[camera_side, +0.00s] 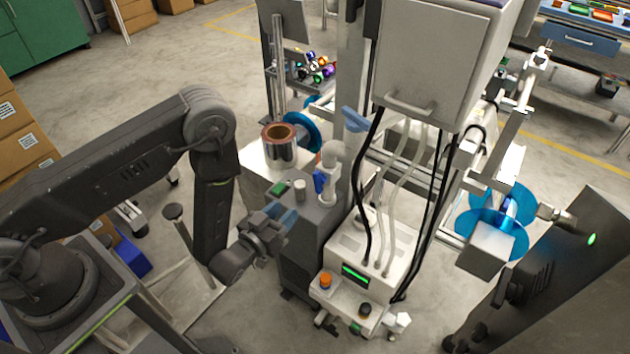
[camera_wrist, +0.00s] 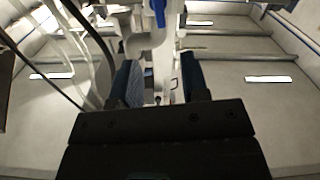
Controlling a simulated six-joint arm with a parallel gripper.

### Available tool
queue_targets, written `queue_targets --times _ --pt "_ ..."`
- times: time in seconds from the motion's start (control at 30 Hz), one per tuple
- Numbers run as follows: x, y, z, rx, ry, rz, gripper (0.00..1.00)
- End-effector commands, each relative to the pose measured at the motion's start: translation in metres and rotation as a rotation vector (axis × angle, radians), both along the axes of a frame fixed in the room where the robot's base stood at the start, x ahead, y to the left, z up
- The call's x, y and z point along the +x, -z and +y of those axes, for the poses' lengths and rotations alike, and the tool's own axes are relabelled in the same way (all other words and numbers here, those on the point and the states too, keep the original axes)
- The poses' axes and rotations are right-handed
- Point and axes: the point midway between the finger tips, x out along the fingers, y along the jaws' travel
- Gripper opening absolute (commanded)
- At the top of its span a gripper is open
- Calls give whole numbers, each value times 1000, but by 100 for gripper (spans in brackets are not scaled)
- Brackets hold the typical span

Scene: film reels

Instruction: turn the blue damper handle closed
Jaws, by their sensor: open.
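In the side view a small blue handle (camera_side: 320,181) sits on the left side of an upright white pipe (camera_side: 332,158), above the grey machine housing. In the wrist view a blue handle (camera_wrist: 160,12) shows upright against white pipework at the top of the picture, beyond the fingertips. My gripper (camera_side: 287,217) is beside the grey housing, lower and to the left of the handle, and apart from it. In the wrist view my gripper (camera_wrist: 161,82) has its two blue-padded fingers spread, with nothing held between them. The handle's lower end is hard to make out.
A copper-coloured reel (camera_side: 282,150) stands behind the gripper. A white control box (camera_side: 365,255) with hanging cables (camera_side: 402,160) is right of the housing. Another blue piece (camera_side: 355,119) is on the column.

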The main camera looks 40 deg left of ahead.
Motion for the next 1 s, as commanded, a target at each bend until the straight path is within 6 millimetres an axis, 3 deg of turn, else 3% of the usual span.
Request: queue_targets --times 0.13,0.27,0.7,1.0 --pt "-5 6 0 7 6 -26 42" --pt "8 5 0 6 4 -31 42" --pt "94 5 1 7 5 -29 42" --pt "128 5 0 9 7 -26 42"
